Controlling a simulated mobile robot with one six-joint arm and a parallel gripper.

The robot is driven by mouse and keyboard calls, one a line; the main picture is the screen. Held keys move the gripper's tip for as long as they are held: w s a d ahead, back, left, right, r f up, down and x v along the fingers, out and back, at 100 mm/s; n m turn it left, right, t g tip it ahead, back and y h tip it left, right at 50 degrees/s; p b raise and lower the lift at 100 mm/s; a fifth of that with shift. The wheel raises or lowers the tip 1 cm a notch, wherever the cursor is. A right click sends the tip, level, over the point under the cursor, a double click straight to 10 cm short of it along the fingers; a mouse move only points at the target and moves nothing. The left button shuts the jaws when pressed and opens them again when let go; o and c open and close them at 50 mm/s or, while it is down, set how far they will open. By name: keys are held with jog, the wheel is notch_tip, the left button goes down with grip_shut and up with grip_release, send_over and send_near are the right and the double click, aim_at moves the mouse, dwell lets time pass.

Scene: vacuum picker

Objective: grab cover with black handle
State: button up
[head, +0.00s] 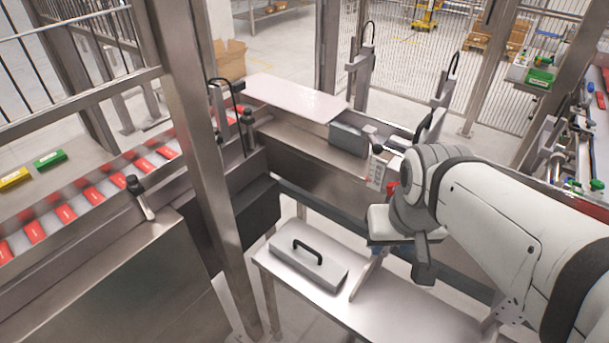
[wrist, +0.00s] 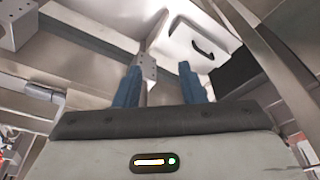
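The cover (head: 307,266) is a flat grey metal box shape with a black arched handle (head: 308,250). It lies on a light metal side table in the lower middle of the head view. In the wrist view the cover (wrist: 198,50) shows at the upper middle, with its handle (wrist: 203,47) on top. My gripper (wrist: 160,82) has two blue fingers standing wide apart with nothing between them. In the head view my gripper is mostly hidden behind my wrist, to the right of the cover and apart from it.
The side table (head: 375,318) has bare room right of the cover. A steel post (head: 188,130) stands at its left. The machine frame (head: 320,215) runs behind it. A conveyor (head: 90,195) carries several red packs at left.

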aim_at(307, 254)
jog(key=shift+w, duration=0.45)
jog(key=shift+r, duration=0.1)
